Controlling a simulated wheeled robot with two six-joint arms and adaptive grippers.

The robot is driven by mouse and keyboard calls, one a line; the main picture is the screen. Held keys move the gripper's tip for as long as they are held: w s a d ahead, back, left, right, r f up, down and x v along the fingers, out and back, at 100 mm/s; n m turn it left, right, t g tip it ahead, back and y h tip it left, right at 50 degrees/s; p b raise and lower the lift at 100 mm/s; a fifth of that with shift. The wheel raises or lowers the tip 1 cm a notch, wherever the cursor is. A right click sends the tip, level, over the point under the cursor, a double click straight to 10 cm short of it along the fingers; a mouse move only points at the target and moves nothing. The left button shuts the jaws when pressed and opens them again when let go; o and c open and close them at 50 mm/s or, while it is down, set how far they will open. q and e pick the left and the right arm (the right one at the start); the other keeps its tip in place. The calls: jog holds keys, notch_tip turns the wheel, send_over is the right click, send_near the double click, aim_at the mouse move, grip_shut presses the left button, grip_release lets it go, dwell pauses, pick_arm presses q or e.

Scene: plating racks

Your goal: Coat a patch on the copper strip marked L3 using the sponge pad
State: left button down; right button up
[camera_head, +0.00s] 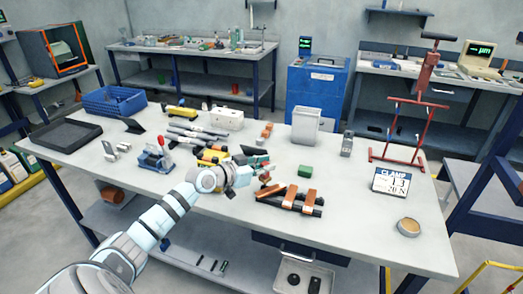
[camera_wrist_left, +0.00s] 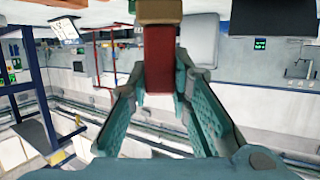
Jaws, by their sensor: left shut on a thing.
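My left gripper (camera_head: 262,170) reaches in over the table. In the left wrist view its teal fingers (camera_wrist_left: 160,95) are closed on a dark red block with a tan end (camera_wrist_left: 158,55), which looks like the sponge pad on its handle. Just right of the gripper in the head view, copper-coloured strips (camera_head: 309,200) lie across dark bars (camera_head: 283,204). The held thing is above the table, close to the strips; contact cannot be told. No L3 mark is readable on a strip. My right gripper is not in view.
A sign (camera_head: 390,183) reading CLAMP and 20 N stands right of the strips, with a round tan-topped dish (camera_head: 408,227) in front. A red stand (camera_head: 408,125), grey bin (camera_head: 306,126), green block (camera_head: 305,171) and blue crate (camera_head: 114,101) are around.

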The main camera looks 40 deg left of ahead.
pick_arm(q)
jog(key=shift+d+r+p, duration=0.1)
jog(key=shift+r+p, duration=1.9)
jog(key=shift+r, duration=0.9)
